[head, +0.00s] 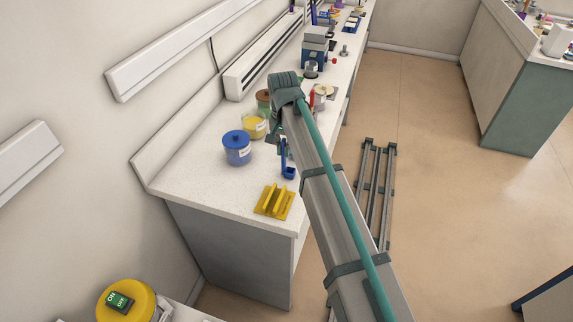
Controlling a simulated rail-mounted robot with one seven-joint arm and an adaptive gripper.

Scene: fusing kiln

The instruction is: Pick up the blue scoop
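The blue scoop (288,172) is at the right part of the white counter, just left of my arm. Its small square bowl is low and its thin handle rises upright toward my gripper. My gripper (273,139) is above the counter at the top of the handle, mostly hidden behind my own arm. Only a dark part of it shows. I cannot tell whether its fingers are open or shut, or whether they touch the handle.
A yellow slotted holder (272,203) lies at the counter's near edge. A blue-lidded jar (237,153), a yellow jar (254,126) and a brown-lidded jar (263,97) stand left of the scoop. A blue-grey machine (314,52) stands farther back. The counter's near left is clear.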

